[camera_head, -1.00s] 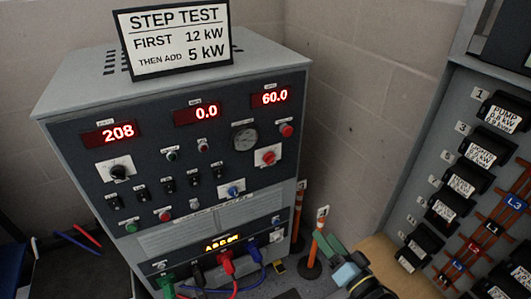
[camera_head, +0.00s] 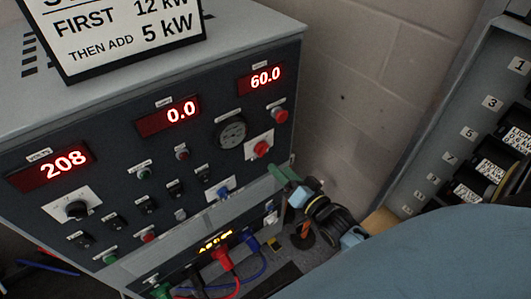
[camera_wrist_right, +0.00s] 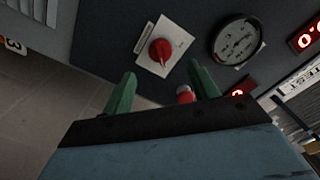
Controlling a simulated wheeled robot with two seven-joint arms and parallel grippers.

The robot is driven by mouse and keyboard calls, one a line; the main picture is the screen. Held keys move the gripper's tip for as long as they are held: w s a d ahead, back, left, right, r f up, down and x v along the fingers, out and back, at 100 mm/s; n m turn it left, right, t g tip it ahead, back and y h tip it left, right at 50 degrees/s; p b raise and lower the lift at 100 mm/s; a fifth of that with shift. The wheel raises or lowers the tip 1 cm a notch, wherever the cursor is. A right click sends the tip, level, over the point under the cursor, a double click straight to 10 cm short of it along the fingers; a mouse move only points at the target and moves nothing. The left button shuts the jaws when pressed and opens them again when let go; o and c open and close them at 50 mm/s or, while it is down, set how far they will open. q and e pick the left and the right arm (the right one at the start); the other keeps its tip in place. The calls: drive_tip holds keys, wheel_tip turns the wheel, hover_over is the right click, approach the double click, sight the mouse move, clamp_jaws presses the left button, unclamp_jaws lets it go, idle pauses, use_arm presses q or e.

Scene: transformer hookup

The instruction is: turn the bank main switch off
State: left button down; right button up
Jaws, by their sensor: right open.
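A red rotary switch (camera_head: 260,148) sits on a white plate at the right side of the dark panel. I cannot read its label. It also shows in the right wrist view as a red knob (camera_wrist_right: 160,50) on its plate. My right gripper (camera_head: 284,180), with green fingers, is just below and right of this switch in the head view. In the right wrist view the fingers (camera_wrist_right: 164,74) are spread and empty, and the knob lies beyond the gap between their tips, apart from them. My left gripper is not in view.
A red push button (camera_head: 279,115) and a round gauge (camera_head: 232,133) are close to the switch. Red and blue cables (camera_head: 224,262) plug in low on the panel. A breaker cabinet (camera_head: 465,75) stands at right. My blue arm covers the lower right.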

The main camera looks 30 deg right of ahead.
sight(263, 149)
drive_tip(key=w, duration=0.8)
drive_tip(key=shift+a, duration=0.35)
drive_tip(key=c, duration=0.9)
